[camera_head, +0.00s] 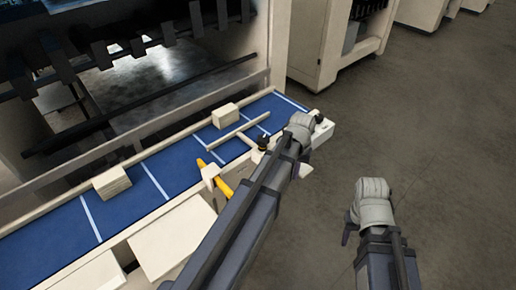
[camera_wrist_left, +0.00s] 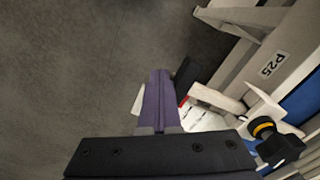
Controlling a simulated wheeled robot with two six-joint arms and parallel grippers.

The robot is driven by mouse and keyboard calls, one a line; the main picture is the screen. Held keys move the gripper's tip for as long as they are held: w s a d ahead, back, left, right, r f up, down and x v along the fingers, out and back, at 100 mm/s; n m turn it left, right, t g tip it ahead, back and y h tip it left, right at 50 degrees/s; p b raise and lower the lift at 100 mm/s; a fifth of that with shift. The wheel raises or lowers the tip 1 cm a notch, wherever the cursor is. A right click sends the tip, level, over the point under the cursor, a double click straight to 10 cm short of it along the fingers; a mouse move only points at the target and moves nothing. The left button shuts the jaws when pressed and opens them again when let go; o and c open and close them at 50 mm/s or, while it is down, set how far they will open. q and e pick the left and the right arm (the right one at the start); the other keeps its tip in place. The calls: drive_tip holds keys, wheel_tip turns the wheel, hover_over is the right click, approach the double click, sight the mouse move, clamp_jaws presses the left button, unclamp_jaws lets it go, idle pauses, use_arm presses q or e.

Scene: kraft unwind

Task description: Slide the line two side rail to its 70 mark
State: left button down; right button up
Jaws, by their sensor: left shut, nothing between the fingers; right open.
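The cream side rail (camera_head: 238,132) lies over the blue belt, with a short crossbar reaching toward the belt's near edge. A black knob (camera_head: 263,142) stands near that edge; in the left wrist view the black knob with a yellow ring (camera_wrist_left: 264,130) is at the lower right. I cannot read any 70 mark.
A yellow pointed part (camera_head: 222,187) sticks up by the near edge. The floor at right is clear.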

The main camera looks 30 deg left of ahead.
use_arm(q)
drive_tip(key=shift+w+a, duration=0.3)
drive_tip(key=shift+a, duration=0.5)
drive_tip(key=shift+w+a, duration=0.3)
drive_tip(key=shift+a, duration=0.5)
drive_tip(key=shift+w+a, duration=0.3)
drive_tip(key=shift+a, duration=0.5)
idle(0.3)
drive_tip(key=shift+s+d, duration=0.2)
drive_tip(key=shift+d, duration=0.3)
drive_tip(key=shift+s+d, duration=0.2)
drive_tip(key=shift+d, duration=0.25)
drive_tip(key=shift+r, duration=0.1)
wheel_tip(320, 180, up, 9)
drive_tip(key=p, duration=0.9)
idle(0.4)
